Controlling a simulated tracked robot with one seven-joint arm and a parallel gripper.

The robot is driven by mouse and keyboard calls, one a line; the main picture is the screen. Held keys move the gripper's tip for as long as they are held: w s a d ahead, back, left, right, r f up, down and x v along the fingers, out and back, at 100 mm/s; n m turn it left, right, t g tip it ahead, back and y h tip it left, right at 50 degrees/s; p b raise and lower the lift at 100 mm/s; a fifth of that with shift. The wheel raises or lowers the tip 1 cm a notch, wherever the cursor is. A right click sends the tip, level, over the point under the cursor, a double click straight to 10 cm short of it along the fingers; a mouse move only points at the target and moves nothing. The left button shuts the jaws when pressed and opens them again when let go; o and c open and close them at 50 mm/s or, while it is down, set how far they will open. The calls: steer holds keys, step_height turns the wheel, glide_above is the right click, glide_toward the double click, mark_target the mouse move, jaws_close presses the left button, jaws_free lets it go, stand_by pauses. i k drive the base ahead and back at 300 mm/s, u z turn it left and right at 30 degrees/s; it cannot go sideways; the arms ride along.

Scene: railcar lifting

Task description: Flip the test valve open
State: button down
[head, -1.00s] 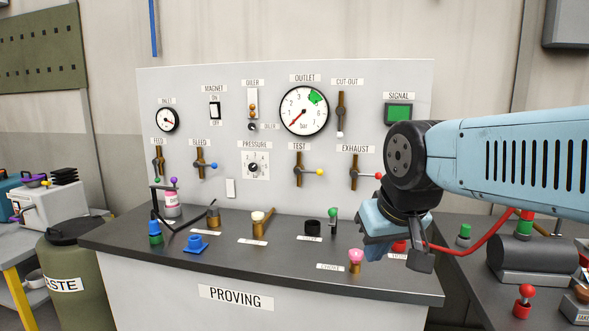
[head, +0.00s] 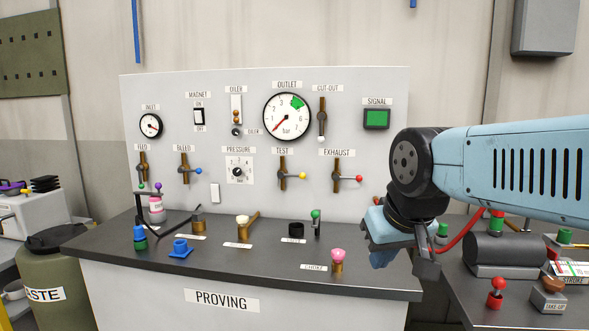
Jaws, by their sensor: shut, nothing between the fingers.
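The test valve (head: 283,174) is on the upright panel under the TEST label, below the outlet gauge. It has a brass body standing vertical and a lever with a yellow knob (head: 302,175) pointing right, about level. My gripper (head: 398,262) is at the right end of the bench, low and in front of the panel, well to the right of the test valve and apart from it. Its fingers are partly hidden by its own body; it is shut and holds nothing.
The exhaust valve (head: 336,176) with a red knob is just right of the test valve. The pressure dial (head: 239,170) is to its left. Below, the bench (head: 225,262) carries a pink-topped choke fitting (head: 338,258) and a green-knobbed fitting (head: 316,222).

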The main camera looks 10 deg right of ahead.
mark_target(281, 174)
steer(key=z, duration=0.05)
steer(key=i, duration=0.9)
steer(key=u, duration=0.1)
